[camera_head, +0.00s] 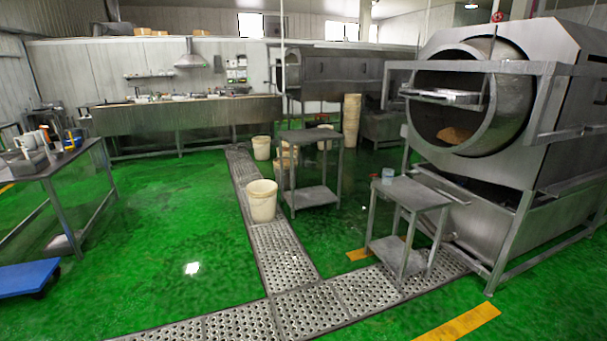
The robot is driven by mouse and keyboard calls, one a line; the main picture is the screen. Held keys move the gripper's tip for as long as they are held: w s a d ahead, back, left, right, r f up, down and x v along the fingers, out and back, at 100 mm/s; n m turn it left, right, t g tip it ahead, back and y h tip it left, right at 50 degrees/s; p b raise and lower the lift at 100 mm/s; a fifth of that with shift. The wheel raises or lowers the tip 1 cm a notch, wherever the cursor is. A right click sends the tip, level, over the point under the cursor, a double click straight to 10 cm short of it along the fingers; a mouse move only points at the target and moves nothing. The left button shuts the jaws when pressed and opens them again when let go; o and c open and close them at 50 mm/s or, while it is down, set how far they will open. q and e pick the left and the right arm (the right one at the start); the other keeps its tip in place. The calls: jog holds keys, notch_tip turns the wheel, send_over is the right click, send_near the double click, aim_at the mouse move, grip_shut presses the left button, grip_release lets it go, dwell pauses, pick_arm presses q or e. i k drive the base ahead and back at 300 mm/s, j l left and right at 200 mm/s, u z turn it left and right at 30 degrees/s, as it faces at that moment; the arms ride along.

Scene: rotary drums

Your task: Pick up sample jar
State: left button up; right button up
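A small jar (388,176), whitish with a blue tint, stands upright on the top of a small grey metal table (420,197) at the right. It looks like the sample jar, but it is too small to make out details. The table stands in front of a large steel rotary drum (462,100) with brownish material inside its open mouth. Neither of my grippers shows in the head view, and nothing is seen touching the jar.
A second small table (311,135) and white buckets (262,200) stand mid-floor. A work table (50,170) with items and a blue cart (28,277) are at the left. Perforated drain plates (285,250) cross the floor. The green floor (165,250) at front left is clear.

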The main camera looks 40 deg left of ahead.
aim_at(387, 178)
jog(key=i+u, duration=0.1)
jog(key=u, duration=0.75)
jog(key=i, duration=3.2)
